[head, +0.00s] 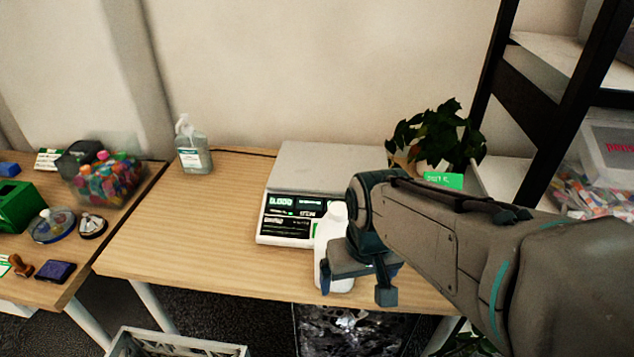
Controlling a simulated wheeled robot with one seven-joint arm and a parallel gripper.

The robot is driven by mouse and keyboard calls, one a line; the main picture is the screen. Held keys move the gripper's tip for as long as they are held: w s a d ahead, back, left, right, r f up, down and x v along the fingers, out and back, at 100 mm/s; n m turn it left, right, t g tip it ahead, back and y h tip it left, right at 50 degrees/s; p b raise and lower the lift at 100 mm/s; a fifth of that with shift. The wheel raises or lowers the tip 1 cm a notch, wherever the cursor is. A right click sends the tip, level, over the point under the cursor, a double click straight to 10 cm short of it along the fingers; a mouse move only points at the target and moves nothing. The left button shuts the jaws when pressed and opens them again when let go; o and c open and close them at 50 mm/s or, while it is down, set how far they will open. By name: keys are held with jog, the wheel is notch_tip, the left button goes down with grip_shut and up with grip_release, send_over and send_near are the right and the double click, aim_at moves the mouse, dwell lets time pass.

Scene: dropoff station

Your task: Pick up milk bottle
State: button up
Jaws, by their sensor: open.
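The white milk bottle (327,230) stands upright near the front edge of the wooden table, just in front of the scale. My gripper (354,282) is open at the bottle, with its dark body crossing in front of the bottle's middle. One finger hangs down to the right of the bottle. The bottle's top and lower part show above and below the gripper.
A scale (275,238) reading 0.000 stands right behind the bottle. A pump bottle (194,150) and a potted plant (437,135) stand farther back. A dark shelf rack (541,100) rises at right. A crate (180,343) sits below the table.

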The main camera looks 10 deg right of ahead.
jog(key=w+r+m+p, duration=0.3)
jog(key=r+p, duration=1.3)
jog(key=r, duration=0.3)
jog(key=m+g, duration=0.2)
jog(key=m, duration=0.8)
send_over(339, 208)
notch_tip(339, 208, down, 3)
jog(key=f, duration=0.8)
jog(key=shift+w+a+f, duration=0.1)
jog(key=shift+a+f, duration=0.15)
jog(key=shift+d+f+p, duration=0.15)
jog(key=shift+f+p, duration=0.2)
jog(key=shift+f, duration=1)
jog(key=shift+d+f+p, duration=0.1)
jog(key=shift+f+p, duration=0.25)
jog(key=shift+f, duration=0.95)
jog(key=c, duration=1.3)
